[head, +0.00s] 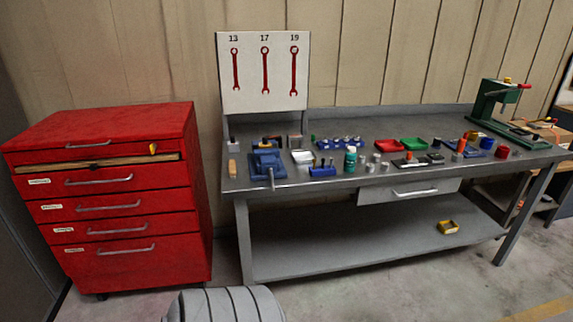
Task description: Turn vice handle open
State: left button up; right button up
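A blue vice (266,163) stands on the left part of the grey workbench (335,183), close to its front edge. Its grey handle (271,178) hangs down at the front, just past the bench edge. The gap between the vice jaws is too small to tell. Neither of my grippers shows in the head view.
A red drawer cabinet (115,210) stands left of the bench, with one upper drawer slightly open. Small parts, red and green trays (413,143) and a green press (490,100) fill the benchtop. A grey ribbed cylinder (225,305) shows at the bottom edge.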

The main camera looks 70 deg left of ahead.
aim_at(271, 175)
jog(key=u, duration=0.1)
jog(key=i, duration=1.1)
jog(key=u, duration=0.85)
jog(key=i, duration=0.8)
jog(key=u, duration=0.8)
